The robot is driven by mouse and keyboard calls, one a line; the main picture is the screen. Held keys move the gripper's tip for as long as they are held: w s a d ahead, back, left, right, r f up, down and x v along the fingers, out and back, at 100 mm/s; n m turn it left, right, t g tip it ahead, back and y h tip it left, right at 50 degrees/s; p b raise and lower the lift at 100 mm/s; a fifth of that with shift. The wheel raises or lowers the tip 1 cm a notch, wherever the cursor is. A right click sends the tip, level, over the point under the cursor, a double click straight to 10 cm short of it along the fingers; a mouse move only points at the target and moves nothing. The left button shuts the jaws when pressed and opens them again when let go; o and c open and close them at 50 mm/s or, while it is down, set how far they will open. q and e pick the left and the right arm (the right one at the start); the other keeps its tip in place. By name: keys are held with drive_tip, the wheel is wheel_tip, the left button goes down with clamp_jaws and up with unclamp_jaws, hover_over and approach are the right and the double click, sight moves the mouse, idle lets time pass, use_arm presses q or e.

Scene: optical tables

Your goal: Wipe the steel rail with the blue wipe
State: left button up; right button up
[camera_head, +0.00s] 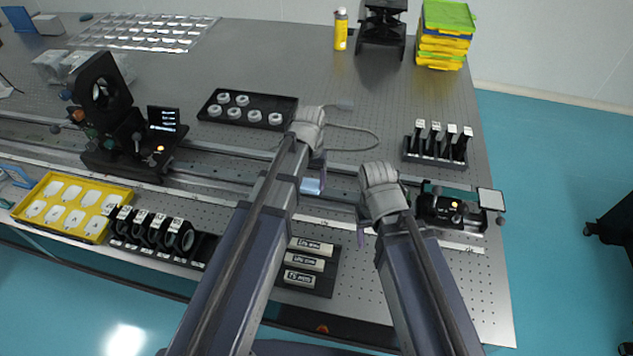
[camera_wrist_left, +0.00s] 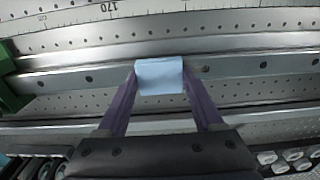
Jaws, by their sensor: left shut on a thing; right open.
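The blue wipe (camera_head: 311,186) is a small pale blue block between the purple fingers of my left gripper (camera_head: 314,178). In the left wrist view the wipe (camera_wrist_left: 160,76) is held between both fingertips and overlaps the steel rail (camera_wrist_left: 90,80); I cannot tell if it touches. The rail (camera_head: 225,184) runs left to right across the table, partly hidden by my arms. My right gripper (camera_head: 377,222) is over the rail further right, near the right-hand rail carrier, and looks empty; its fingers are mostly hidden by the wrist.
A black mount with a small screen (camera_head: 163,120) stands on the rail at left. A black carrier (camera_head: 452,206) sits at the rail's right end. Behind are a black tray of white rings (camera_head: 245,108) and a rack (camera_head: 436,158). Labelled blocks (camera_head: 305,264) lie in front.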

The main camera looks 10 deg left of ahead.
use_arm(q)
drive_tip(key=shift+a, duration=1.55)
use_arm(e)
drive_tip(key=shift+d+f, duration=0.15)
use_arm(q)
drive_tip(key=shift+w+a, duration=0.15)
drive_tip(key=shift+a, duration=1.7)
drive_tip(key=shift+d, duration=0.1)
use_arm(e)
drive_tip(key=shift+r, duration=0.2)
use_arm(q)
drive_tip(key=shift+r+p, duration=0.65)
use_arm(e)
drive_tip(key=shift+r, duration=0.6)
use_arm(q)
wheel_tip(320, 180, up, 5)
drive_tip(key=p, duration=0.4)
drive_tip(key=shift+d+f+p, duration=0.1)
drive_tip(key=shift+f+p, duration=0.05)
drive_tip(key=shift+p, duration=0.2)
use_arm(e)
wheel_tip(320, 180, up, 5)
drive_tip(key=shift+f, duration=0.15)
